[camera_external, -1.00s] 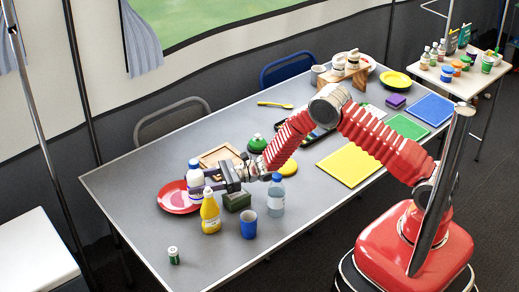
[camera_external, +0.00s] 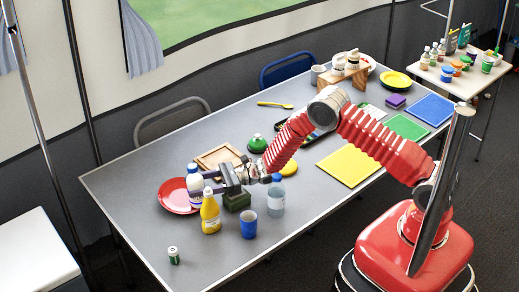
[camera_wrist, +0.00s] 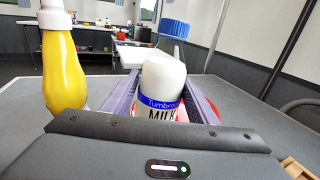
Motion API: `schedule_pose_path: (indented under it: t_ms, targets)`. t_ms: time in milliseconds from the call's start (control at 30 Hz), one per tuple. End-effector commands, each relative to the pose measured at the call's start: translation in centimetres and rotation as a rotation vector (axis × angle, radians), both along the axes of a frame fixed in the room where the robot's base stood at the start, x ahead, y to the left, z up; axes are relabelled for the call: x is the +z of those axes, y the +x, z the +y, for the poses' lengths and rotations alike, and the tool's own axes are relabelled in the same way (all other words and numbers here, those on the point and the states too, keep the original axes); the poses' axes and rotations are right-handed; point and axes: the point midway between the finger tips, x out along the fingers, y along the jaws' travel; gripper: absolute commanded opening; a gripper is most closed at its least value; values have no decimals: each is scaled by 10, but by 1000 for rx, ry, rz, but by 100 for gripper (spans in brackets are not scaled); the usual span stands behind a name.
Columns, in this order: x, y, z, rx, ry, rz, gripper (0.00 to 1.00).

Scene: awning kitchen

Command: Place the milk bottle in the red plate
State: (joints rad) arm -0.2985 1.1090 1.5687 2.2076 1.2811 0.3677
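The white milk bottle (camera_external: 195,188) with a blue cap and blue label is at the right edge of the red plate (camera_external: 171,198) in the external view, overlapping it there. I cannot tell whether its base touches the plate or the table. My gripper (camera_external: 207,183) reaches in from the right, its fingers on either side of the bottle. In the wrist view, the milk bottle (camera_wrist: 162,85) sits between both fingers of my gripper (camera_wrist: 160,100) and leans, cap to the upper right. The fingers appear closed on it. A little of the red plate (camera_wrist: 214,114) shows behind.
A yellow mustard bottle (camera_external: 210,216) stands close in front of my gripper and shows at left in the wrist view (camera_wrist: 63,70). A blue cup (camera_external: 248,225), a clear bottle (camera_external: 276,199) and a dark green box (camera_external: 237,201) stand nearby. A wooden tray (camera_external: 208,160) lies behind.

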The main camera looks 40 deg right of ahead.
Motion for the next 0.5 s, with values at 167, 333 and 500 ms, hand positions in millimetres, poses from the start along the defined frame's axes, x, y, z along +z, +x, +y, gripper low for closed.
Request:
schedule_pose_path:
  t_ms: [167, 333, 500]
  targets:
    - [0, 0, 0, 0, 0, 0, 66]
    - [0, 0, 0, 0, 0, 0, 67]
    - [2, 0, 0, 0, 0, 0, 67]
